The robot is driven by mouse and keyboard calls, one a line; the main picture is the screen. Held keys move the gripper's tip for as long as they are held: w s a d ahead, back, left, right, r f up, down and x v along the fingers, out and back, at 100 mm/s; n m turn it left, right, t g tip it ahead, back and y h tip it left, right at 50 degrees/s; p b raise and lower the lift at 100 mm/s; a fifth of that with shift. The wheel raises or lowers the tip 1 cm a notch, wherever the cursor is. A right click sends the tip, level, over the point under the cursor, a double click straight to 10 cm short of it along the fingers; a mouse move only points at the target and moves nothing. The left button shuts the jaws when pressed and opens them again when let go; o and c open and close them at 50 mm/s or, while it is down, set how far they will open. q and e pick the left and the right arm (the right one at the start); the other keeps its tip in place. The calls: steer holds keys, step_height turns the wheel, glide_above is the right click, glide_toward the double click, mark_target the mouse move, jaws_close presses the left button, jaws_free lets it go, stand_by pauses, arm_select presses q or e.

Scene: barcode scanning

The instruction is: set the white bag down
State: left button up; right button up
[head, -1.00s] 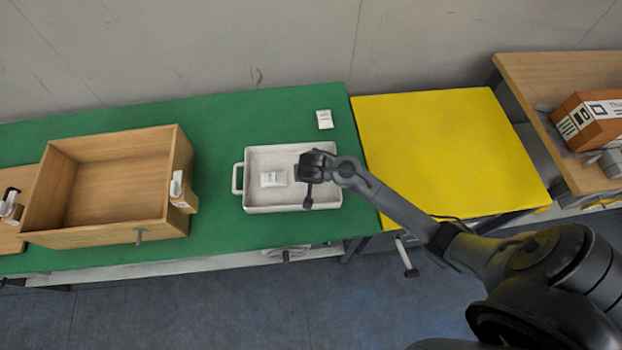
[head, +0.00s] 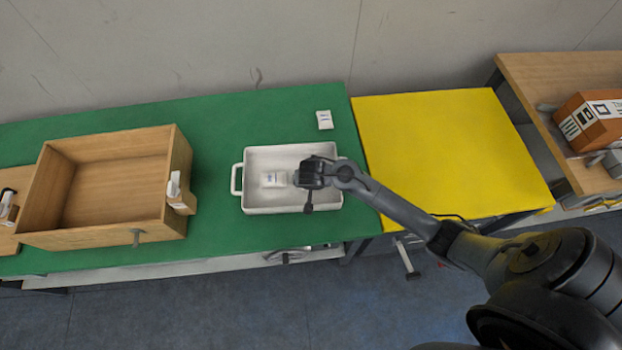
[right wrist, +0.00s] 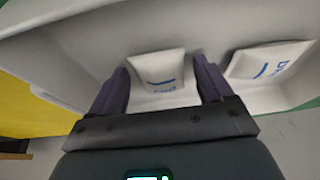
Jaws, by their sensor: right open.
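My right gripper (head: 303,178) is low over the right half of the white tray (head: 250,209). In the right wrist view its fingers (right wrist: 161,68) are open, one on each side of a white bag (right wrist: 157,70) with blue print. That bag appears to rest in the tray, tilted against or near its wall; I cannot tell whether a finger touches it. In the head view the gripper hides it. A second white bag (head: 273,179) lies in the tray left of the gripper and also shows in the right wrist view (right wrist: 268,62). My left gripper is out of view.
A third white bag (head: 324,119) lies on the green table (head: 220,115) behind the tray. An empty wooden box (head: 115,185) stands at left with a white device on its side. The yellow table (head: 450,150) is clear. A brown carton (head: 592,122) sits at far right.

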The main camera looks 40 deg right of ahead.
steer(key=shift+r, duration=0.15)
steer(key=p+v, duration=0.4)
steer(key=v, duration=0.7)
steer(key=s+a+r+n+y, duration=0.1)
steer(key=s+n, duration=0.3)
steer(key=s, duration=0.4)
steer(key=s+a+r+n+y, duration=0.2)
steer(key=s+a+r+n, duration=0.1)
steer(key=s, duration=0.6)
steer(key=a+n, duration=0.1)
steer(key=n, duration=0.1)
steer(key=shift+s+a+n, duration=0.2)
steer(key=shift+a+n, duration=0.1)
steer(key=shift+a, duration=0.05)
steer(key=shift+r+p, duration=0.1)
steer(key=shift+p, duration=0.3)
step_height(320, 180, up, 31)
steer(key=p, duration=3.1)
